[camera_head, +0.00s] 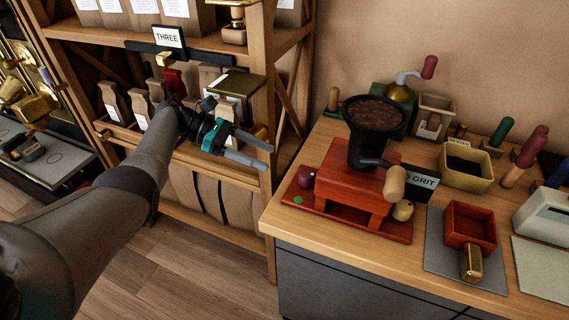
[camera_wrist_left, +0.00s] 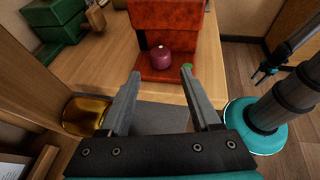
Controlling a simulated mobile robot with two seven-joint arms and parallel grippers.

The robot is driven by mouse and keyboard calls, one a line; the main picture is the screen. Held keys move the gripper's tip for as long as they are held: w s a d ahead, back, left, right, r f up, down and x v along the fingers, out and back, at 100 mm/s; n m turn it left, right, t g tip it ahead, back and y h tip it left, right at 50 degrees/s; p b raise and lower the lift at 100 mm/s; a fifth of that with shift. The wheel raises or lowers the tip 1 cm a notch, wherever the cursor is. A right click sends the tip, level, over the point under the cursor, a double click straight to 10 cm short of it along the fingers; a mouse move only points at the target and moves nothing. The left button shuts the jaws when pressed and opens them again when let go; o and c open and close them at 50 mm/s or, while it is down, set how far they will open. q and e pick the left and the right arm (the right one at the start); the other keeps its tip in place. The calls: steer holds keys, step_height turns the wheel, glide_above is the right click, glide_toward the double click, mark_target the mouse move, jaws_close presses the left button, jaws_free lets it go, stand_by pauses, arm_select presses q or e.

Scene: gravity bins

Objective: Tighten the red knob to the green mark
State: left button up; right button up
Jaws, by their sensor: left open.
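The dark red knob (camera_head: 308,177) sits at the left end of a red grinder stand's base (camera_head: 352,224). It also shows in the left wrist view (camera_wrist_left: 160,57), ahead of and between the fingers. The green mark (camera_head: 298,200) is a small dot on the base beside the knob, and it shows near the right fingertip in the wrist view (camera_wrist_left: 187,66). My left gripper (camera_head: 269,156) is open and empty, left of the knob and apart from it. My right gripper (camera_wrist_left: 265,75) seems to show small and dark in the wrist view; its jaws are unclear.
A black hopper (camera_head: 374,115) and a crank with a tan handle (camera_head: 394,183) top the stand. A pale yellow knob (camera_head: 403,210) is at its right. A wooden shelf (camera_head: 267,30) stands close around my left arm. A red box (camera_head: 470,222) lies further right.

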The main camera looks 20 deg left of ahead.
arm_select(q)
steer(key=shift+b+v, duration=0.35)
steer(key=shift+v, duration=1.95)
steer(key=shift+f, duration=0.1)
steer(key=s+f+m+g+y, duration=0.1)
steer(key=s+f+m+y, duration=0.15)
steer(key=s+f, duration=0.65)
steer(key=s+f+m+g+y, duration=0.1)
steer(key=s+f+m+y, duration=0.2)
steer(key=f, duration=1.3)
steer(key=s+f+m+g+y, duration=0.1)
steer(key=s+f+y, duration=0.4)
steer(key=f, duration=0.7)
steer(key=s+d+f+m+y, duration=0.1)
steer(key=s+f+m, duration=0.35)
steer(key=s, duration=0.35)
steer(key=s+d+f+m+y, duration=0.2)
steer(key=s+f+m, duration=0.1)
steer(key=s+f, duration=0.3)
steer(key=s+d+f+m, duration=0.1)
steer(key=s+d+m, duration=0.2)
steer(key=s, duration=0.4)
steer(key=s+d+m+t, duration=0.1)
steer(key=s+d+m, duration=0.3)
steer(key=s, duration=0.3)
steer(key=shift+f+m, duration=0.4)
steer(key=shift+m, duration=0.5)
